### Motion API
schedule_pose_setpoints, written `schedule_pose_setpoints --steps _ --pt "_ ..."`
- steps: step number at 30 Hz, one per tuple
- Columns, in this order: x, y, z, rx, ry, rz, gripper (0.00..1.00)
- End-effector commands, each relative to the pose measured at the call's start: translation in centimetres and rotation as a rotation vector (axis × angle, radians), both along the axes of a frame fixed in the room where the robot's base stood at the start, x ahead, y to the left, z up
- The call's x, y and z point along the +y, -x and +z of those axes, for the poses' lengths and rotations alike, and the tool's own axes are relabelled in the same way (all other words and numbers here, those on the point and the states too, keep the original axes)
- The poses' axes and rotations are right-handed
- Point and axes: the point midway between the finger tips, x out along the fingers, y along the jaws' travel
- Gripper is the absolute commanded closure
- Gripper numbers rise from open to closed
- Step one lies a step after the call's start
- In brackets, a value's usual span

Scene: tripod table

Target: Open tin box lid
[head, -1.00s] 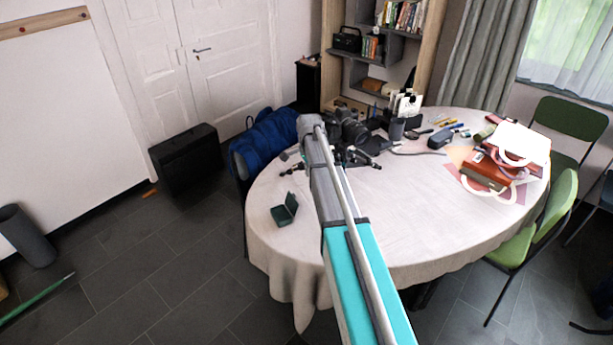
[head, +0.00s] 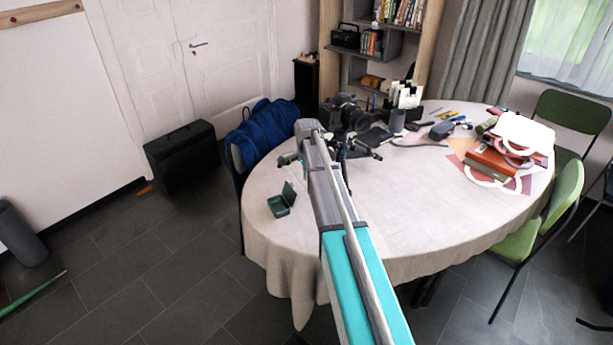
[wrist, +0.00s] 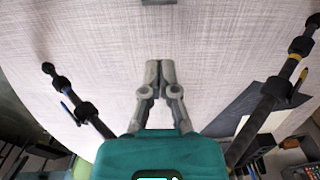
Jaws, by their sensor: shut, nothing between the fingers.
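The small dark green tin box (head: 279,206) stands on the near left part of the tablecloth in the head view. Its lid (head: 289,192) is raised, standing up at the box's right side, and the box is open. My gripper (wrist: 160,65) shows in the wrist view with its two grey fingers together and nothing between them, over pale cloth. In the head view my arm reaches over the table to the right of the box, and I cannot make out the fingertips clearly. A small grey piece (wrist: 158,2) at the top edge of the wrist view is too cut off to identify.
Dark tripod legs flank my gripper in the wrist view, left (wrist: 75,100) and right (wrist: 275,90). A black camera (head: 347,112) lies behind my arm. Cloth right of my arm is clear.

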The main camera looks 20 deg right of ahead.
Motion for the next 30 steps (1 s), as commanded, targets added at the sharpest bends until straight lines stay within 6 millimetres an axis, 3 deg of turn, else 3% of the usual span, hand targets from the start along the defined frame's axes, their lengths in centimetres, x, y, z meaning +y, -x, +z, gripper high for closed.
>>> schedule_pose_setpoints --steps 10,21,30 --pt "0.0 0.0 -2.5 0.0 0.0 0.0 1.0" --pt "3.3 0.5 -0.9 0.0 0.0 0.001 1.0" --pt "3.8 0.5 -0.9 0.0 0.0 0.0 1.0"
